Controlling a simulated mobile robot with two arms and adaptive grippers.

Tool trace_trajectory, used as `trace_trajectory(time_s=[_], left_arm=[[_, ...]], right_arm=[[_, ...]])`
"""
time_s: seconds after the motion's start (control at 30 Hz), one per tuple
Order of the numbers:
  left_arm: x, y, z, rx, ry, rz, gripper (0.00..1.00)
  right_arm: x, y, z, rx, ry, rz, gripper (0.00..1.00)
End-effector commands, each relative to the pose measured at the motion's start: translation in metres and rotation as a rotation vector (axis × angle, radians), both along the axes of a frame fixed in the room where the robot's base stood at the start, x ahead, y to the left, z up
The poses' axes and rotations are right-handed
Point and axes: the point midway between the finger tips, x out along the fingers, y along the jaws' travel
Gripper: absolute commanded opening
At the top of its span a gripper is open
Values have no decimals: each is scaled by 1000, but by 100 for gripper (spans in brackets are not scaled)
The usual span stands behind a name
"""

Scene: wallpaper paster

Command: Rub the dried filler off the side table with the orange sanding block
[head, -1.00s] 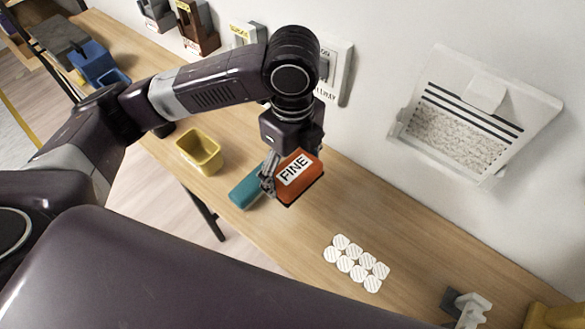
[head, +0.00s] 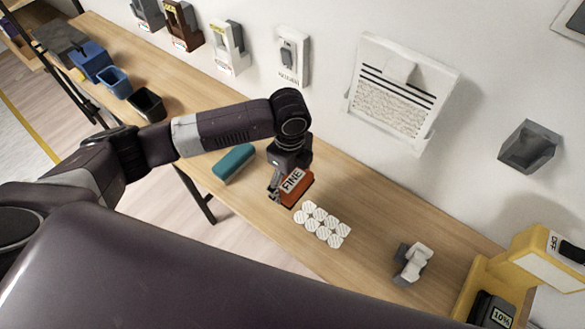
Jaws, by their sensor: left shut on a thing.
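The orange sanding block (head: 298,193), labelled FINE, is held in my left gripper (head: 277,187). The gripper is shut on it from its left side. The block is at or just above the wooden side table (head: 374,208); I cannot tell whether it touches the top. A cluster of white, faintly striped round patches (head: 323,224), which look like the dried filler, lies right of and nearer than the block. The block's near right end is close to the patches. My right gripper is not in view.
A teal block (head: 234,162) lies left of the gripper. A grey-white clip-like object (head: 411,262) and a yellow stand (head: 493,275) are to the right. A black cup (head: 147,103) and blue bins (head: 92,62) stand at the far left. Dispensers (head: 228,47) line the wall.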

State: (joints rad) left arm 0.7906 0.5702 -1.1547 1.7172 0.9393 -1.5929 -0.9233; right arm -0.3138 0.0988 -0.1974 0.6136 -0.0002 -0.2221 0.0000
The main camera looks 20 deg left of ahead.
Motion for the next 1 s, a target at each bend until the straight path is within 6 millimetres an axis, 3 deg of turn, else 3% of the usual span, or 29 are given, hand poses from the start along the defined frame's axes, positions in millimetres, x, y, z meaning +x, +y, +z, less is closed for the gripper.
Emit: trace_trajectory(time_s=[0.1,0.17,0.27,0.4,0.53,0.67,0.87,1.0], left_arm=[[2,5,-7,8,-4,3,54],[3,5,-9,9,-5,2,54],[3,5,-9,8,-6,1,54],[2,5,-8,8,-5,1,54],[2,5,-6,8,-5,1,54],[2,4,-21,8,-3,1,54],[2,5,-46,8,-4,2,54],[3,5,-61,8,-4,1,54]], right_arm=[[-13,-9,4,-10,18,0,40],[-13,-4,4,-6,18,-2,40],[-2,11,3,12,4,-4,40],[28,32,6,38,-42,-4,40],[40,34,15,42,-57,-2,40],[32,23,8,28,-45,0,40],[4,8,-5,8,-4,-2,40],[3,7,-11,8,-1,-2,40]])
